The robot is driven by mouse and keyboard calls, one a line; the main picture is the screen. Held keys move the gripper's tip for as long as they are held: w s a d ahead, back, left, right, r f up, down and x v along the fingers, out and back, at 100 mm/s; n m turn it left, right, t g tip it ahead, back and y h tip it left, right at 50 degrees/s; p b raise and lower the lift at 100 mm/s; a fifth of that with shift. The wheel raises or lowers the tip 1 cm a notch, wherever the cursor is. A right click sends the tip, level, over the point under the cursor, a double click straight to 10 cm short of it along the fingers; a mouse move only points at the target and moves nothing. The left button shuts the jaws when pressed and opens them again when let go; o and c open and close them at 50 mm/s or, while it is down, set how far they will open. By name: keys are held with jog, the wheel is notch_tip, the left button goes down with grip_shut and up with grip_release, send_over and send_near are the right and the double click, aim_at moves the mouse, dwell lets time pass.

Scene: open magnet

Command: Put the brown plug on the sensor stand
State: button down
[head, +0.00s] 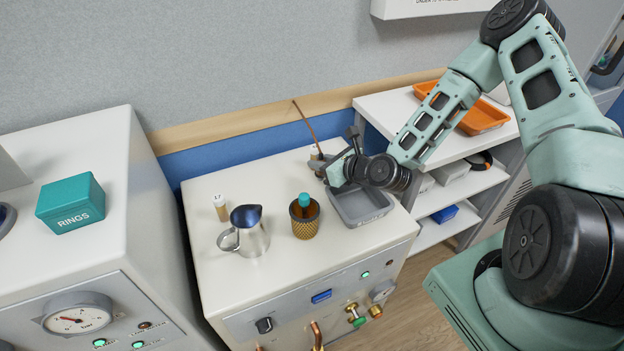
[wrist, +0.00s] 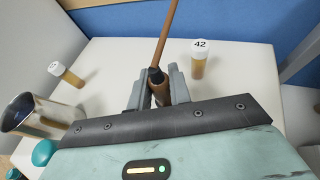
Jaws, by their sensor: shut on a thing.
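My gripper (wrist: 158,88) is shut on the brown plug (wrist: 160,90), which shows between the two grey fingers in the wrist view. A dark collar tops the plug, and a long thin brown cable or rod (wrist: 167,35) rises from it. In the head view my gripper (head: 323,166) is over the back right of the white cabinet top, and the brown cable or rod (head: 306,122) leans up and left from it. The plug's lower end is hidden, so I cannot tell whether it touches anything. I cannot make out the sensor stand for sure in either view.
A vial marked 42 (wrist: 198,65) stands close right of my gripper. A blue wall strip is behind.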

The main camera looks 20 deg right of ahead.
aim_at(320, 179)
jog(key=shift+f, duration=2.6)
jog(key=shift+f, duration=0.2)
jog(key=c, duration=1.3)
grip_release()
